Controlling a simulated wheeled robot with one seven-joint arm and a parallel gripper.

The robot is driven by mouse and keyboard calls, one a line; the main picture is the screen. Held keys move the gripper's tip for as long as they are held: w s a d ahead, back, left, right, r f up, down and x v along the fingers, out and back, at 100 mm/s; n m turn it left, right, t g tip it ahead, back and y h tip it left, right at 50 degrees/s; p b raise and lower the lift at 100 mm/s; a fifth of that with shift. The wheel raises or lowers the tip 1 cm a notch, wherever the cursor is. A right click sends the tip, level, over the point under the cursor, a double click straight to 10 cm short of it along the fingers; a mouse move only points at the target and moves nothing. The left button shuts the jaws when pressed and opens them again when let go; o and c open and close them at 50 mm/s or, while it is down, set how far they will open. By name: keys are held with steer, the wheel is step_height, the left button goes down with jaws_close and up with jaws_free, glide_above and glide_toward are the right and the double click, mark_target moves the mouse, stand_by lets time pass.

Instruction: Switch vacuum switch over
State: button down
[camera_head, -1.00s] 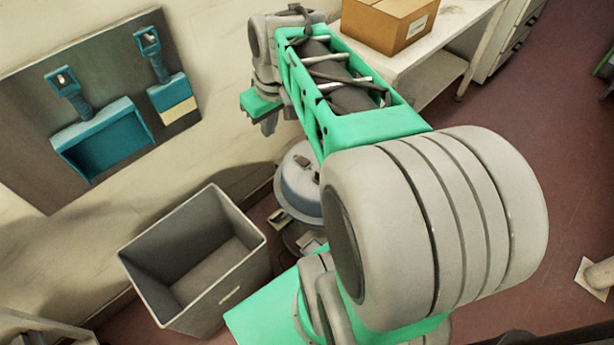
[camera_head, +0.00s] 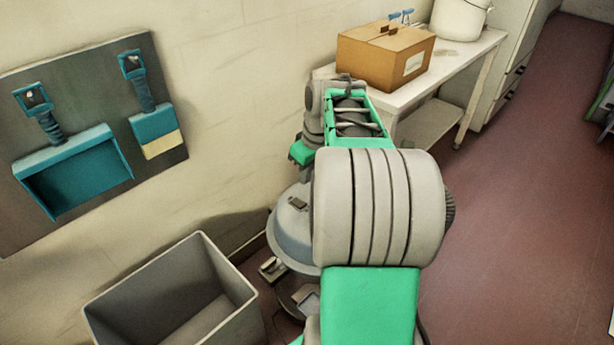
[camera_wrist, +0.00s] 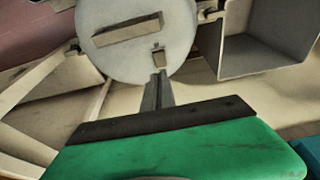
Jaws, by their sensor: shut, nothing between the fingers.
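The vacuum (camera_head: 290,232) is a round blue-grey canister on the floor by the wall, partly hidden by my arm. In the wrist view its pale round lid (camera_wrist: 120,62) fills the top middle, with a long raised handle (camera_wrist: 127,32) across it. The small brownish vacuum switch (camera_wrist: 158,58) sits near the lid's edge, just beyond my fingertips. My gripper (camera_wrist: 160,76) is shut and empty, its tips in line with the switch. I cannot tell whether they touch it. In the head view the green hand (camera_head: 302,153) is above the vacuum.
A grey open bin (camera_head: 180,300) stands left of the vacuum; it also shows in the wrist view (camera_wrist: 262,62). A white table (camera_head: 462,62) with a cardboard box (camera_head: 385,58) is behind my arm. A dustpan board (camera_head: 90,130) hangs on the wall.

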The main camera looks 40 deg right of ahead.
mark_target(302, 205)
steer(key=x, duration=0.3)
steer(key=b+x, duration=0.1)
steer(key=x, duration=0.1)
steer(key=s+b+x, duration=0.1)
steer(key=x, duration=0.2)
steer(key=shift+f, duration=0.45)
steer(key=shift+d+f+b, duration=0.1)
steer(key=shift+f+b, duration=0.25)
steer(key=shift+f, duration=0.1)
steer(key=shift+s+f+t+b, duration=0.15)
steer(key=shift+f+t+b, duration=0.15)
steer(key=shift+f, duration=0.05)
steer(key=shift+r, duration=0.1)
steer(key=shift+w+r+p, duration=0.3)
steer(key=shift+w+p, duration=0.2)
steer(key=shift+w, duration=0.2)
steer(key=shift+r, duration=0.15)
